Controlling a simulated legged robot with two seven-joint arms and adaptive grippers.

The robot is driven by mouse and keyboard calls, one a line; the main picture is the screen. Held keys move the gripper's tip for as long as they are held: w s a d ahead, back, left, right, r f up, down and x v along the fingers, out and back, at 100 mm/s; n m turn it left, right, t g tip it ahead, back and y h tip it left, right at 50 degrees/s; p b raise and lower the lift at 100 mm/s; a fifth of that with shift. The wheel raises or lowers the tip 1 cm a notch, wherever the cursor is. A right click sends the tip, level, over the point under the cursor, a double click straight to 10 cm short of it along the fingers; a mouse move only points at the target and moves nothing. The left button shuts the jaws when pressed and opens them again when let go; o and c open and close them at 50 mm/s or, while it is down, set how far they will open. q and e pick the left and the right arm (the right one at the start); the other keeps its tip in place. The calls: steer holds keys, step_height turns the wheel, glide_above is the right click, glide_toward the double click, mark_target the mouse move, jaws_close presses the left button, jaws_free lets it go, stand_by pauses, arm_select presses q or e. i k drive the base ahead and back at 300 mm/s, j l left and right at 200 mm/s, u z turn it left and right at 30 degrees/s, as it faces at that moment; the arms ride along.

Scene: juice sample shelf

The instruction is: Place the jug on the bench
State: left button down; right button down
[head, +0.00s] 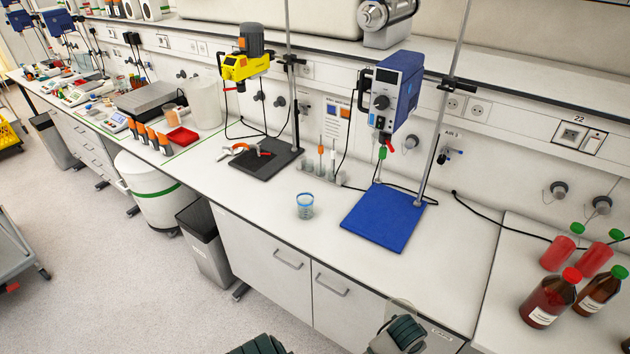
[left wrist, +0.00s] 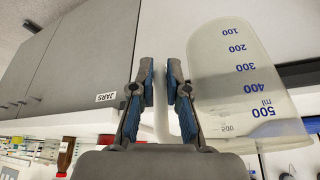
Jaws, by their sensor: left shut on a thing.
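The jug (left wrist: 245,85) is translucent with blue marks up to 500 ml. In the head view dark ribbed parts of mine show at the bottom edge, and a faint clear shape above the right one seems to be the jug. The bench (head: 290,235) has a white top. I cannot tell the gap between jug and bench. My right gripper cannot be made out.
A small blue-rimmed beaker (head: 305,208) stands left of a blue stirrer base (head: 383,218). Brown bottles (head: 548,299) and red bottles (head: 558,253) stand at the right. A black stand base (head: 262,160) is further left. The bench front right of the beaker is clear.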

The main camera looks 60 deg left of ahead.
mark_target(301, 190)
steer(key=k+j, duration=0.15)
steer(key=j, duration=0.2)
steer(key=k+j, duration=0.1)
steer(key=j, duration=0.3)
steer(key=k+j+u, duration=0.1)
steer(key=j, duration=0.25)
steer(key=k+j, duration=0.15)
steer(key=j, duration=0.25)
steer(key=k+j+u, duration=0.1)
steer(key=j, duration=0.25)
